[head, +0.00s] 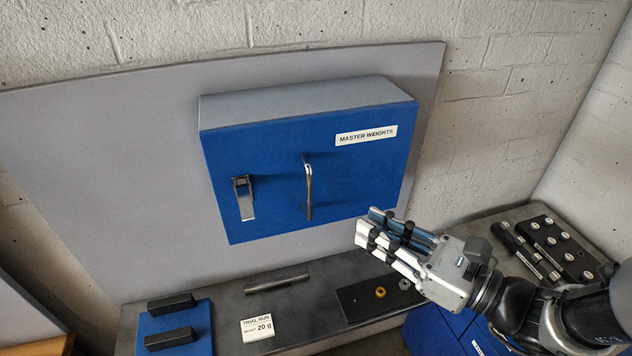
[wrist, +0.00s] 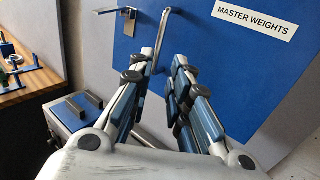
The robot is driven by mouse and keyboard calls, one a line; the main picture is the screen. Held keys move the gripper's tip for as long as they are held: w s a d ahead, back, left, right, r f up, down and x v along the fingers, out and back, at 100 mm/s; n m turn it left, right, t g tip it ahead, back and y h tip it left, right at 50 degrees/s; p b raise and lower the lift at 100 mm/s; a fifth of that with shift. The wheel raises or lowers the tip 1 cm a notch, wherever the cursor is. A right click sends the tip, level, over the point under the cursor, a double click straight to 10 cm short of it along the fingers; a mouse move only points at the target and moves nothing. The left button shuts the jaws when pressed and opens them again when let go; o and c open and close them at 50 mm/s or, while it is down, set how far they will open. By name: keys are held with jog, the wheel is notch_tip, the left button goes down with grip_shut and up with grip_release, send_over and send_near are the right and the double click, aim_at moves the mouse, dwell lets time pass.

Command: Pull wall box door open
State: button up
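The wall box (head: 300,102) is a grey case on a grey panel, with a blue door (head: 270,160) that looks shut. The door has a "MASTER WEIGHTS" label (head: 366,135), a vertical bar handle (head: 309,190) and a metal latch (head: 244,198) to the handle's left. In the wrist view the handle (wrist: 161,32) shows just beyond my fingertips and the latch (wrist: 128,17) at upper left. My gripper (head: 367,226) is partly open and empty, near the door's lower right corner in the head view. The wrist view shows a narrow gap between its fingertips (wrist: 165,62).
Below the box is a dark bench with a metal rod (head: 277,283), a "20 g" card (head: 257,327), a blue block with two black bars (head: 175,325), and a dark plate with small rings (head: 372,300). A black tray of weights (head: 555,248) stands at right.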

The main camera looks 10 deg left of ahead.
aim_at(310, 214)
jog(key=x, duration=1.4)
jog(key=shift+c, duration=0.5)
grip_shut()
